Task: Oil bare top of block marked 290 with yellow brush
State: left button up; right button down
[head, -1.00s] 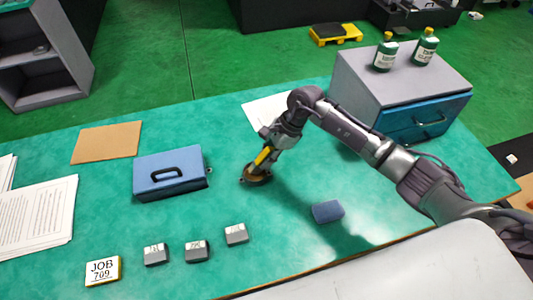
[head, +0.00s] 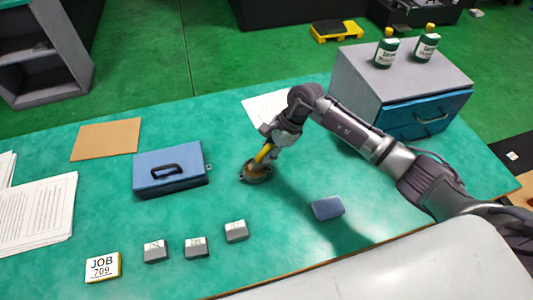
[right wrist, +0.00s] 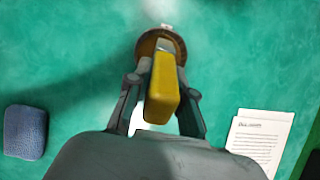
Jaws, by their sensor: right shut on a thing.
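My right gripper (head: 264,150) is shut on the yellow brush (head: 262,154), which it holds steeply, handle up. The yellow handle (right wrist: 163,92) fills the space between the fingers in the right wrist view. The brush's lower end is at a small round brown dish (head: 257,174) on the table; the dish also shows in the right wrist view (right wrist: 147,44). The bristles are hidden. Three grey blocks with marked light faces stand front left: a left one (head: 156,254), a middle one (head: 196,251) and a right one (head: 236,234). Their numbers are too small to read. My left gripper is out of view.
A JOB 709 card (head: 102,267) stands left of the blocks. A blue case (head: 170,183) lies behind them. A blue pad (head: 327,208) lies right of the dish. A drawer cabinet (head: 400,85) carries two green bottles. Table between dish and blocks is clear.

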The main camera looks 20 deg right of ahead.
aim_at(267, 147)
jog(key=shift+f+b, duration=0.35)
dwell(0.3)
jog(key=shift+s+f+b, duration=0.1)
jog(key=shift+f+b, duration=0.1)
jog(key=shift+b, duration=0.15)
dwell(1.6)
jog(key=shift+r+p, duration=0.5)
jog(key=shift+r, duration=0.45)
jog(key=shift+r+p, duration=1.2)
jog(key=shift+r, duration=1.5)
